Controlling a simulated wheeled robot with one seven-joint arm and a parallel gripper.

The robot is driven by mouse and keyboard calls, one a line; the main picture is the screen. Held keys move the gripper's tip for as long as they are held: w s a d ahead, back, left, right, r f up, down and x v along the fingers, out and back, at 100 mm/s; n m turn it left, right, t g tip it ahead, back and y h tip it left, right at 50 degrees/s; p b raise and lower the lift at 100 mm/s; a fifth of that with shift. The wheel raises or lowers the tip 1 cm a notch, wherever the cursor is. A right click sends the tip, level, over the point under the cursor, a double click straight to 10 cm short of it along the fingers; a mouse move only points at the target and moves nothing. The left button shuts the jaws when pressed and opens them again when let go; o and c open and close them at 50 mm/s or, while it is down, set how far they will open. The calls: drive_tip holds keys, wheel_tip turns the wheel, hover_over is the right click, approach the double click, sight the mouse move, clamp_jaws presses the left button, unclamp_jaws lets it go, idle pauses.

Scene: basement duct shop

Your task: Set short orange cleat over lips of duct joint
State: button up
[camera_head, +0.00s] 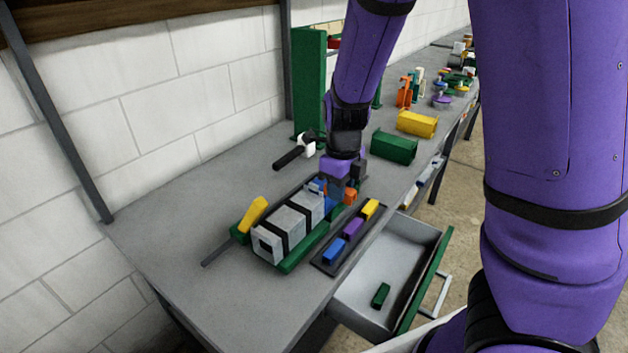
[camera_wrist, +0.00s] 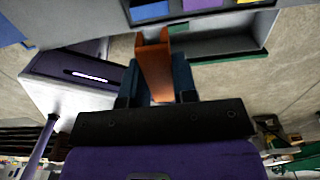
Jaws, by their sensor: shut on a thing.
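My gripper (camera_head: 343,188) is shut on the short orange cleat (camera_head: 350,196), just above the bench at the far end of the grey duct. In the wrist view the orange cleat (camera_wrist: 153,62) is a channel shape, gripped between the two dark fingers (camera_wrist: 156,82). The grey duct (camera_head: 278,234) with black bands lies in a green cradle (camera_head: 304,251). Blue parts (camera_head: 329,206) show at its far end, close beside the gripper. My gripper and wrist partly hide the duct joint, so I cannot tell whether the cleat touches its lips.
A dark tray (camera_head: 322,264) beside the cradle holds blue, purple and yellow pieces. An open drawer (camera_head: 375,265) with a green piece (camera_head: 381,295) juts from the bench front. A hammer (camera_head: 294,153), a yellow-handled tool (camera_head: 253,214), and green (camera_head: 394,147) and yellow (camera_head: 417,123) blocks lie around.

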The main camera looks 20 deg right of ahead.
hover_over(314, 185)
drive_tip(key=shift+w+f, duration=0.1)
drive_tip(key=shift+f, duration=2.25)
drive_tip(key=shift+f, duration=0.6)
drive_tip(key=o, duration=0.9)
drive_tip(key=shift+o, duration=0.2)
wheel_tip(314, 185, up, 13)
drive_tip(key=shift+r, duration=0.15)
